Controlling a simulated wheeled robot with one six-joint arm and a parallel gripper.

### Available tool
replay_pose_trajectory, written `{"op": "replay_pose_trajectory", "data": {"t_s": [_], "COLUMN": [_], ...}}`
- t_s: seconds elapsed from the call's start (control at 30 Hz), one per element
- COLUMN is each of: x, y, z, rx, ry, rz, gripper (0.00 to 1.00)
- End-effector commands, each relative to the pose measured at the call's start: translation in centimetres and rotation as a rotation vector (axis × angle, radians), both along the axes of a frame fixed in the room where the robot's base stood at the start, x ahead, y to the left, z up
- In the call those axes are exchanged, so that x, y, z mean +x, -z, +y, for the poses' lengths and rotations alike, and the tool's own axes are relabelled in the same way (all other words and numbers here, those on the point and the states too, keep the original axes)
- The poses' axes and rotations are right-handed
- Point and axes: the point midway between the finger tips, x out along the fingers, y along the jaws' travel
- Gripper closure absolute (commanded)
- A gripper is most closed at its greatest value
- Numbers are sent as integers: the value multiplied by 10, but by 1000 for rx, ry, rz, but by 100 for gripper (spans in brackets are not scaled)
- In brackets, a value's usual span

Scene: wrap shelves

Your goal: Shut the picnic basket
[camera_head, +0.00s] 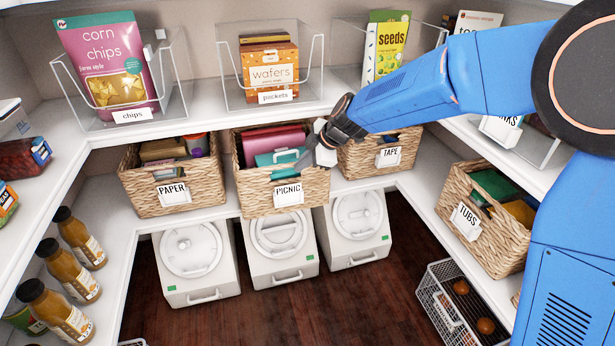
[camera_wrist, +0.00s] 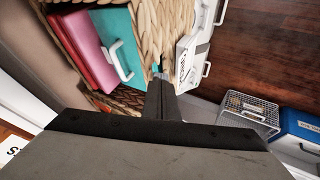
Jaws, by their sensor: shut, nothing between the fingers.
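The picnic basket (camera_head: 262,196) is a woven basket with a white "PICNIC" label, in the middle of the lower shelf in the head view. It juts out past the shelf's front edge. Pink and teal items (camera_head: 279,158) with handles lie inside it. My gripper (camera_head: 304,162) is shut and empty, at the right part of the basket's front rim. In the wrist view, the fingertips (camera_wrist: 157,74) are beside the woven wall (camera_wrist: 145,45), close to the label. I cannot tell whether they touch it.
A "PAPER" basket (camera_head: 176,202) stands to the left and a "TAPE" basket (camera_head: 371,160) to the right. White lidded bins (camera_head: 280,250) are below. Clear bins (camera_head: 276,98) are on the shelf above. Open floor (camera_head: 350,310) lies in front.

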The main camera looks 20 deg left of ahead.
Motion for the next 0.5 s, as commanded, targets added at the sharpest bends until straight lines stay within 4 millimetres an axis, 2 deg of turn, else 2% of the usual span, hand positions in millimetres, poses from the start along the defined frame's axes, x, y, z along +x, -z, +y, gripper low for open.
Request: {"op": "replay_pose_trajectory", "data": {"t_s": [0.03,0.2,0.5], "x": [10,35,55], "y": [1,1,0], "z": [6,21,34], "rx": [0,0,0], "ry": [-1,0,0], "rz": [-1,0,-1], "gripper": [100,100,100]}}
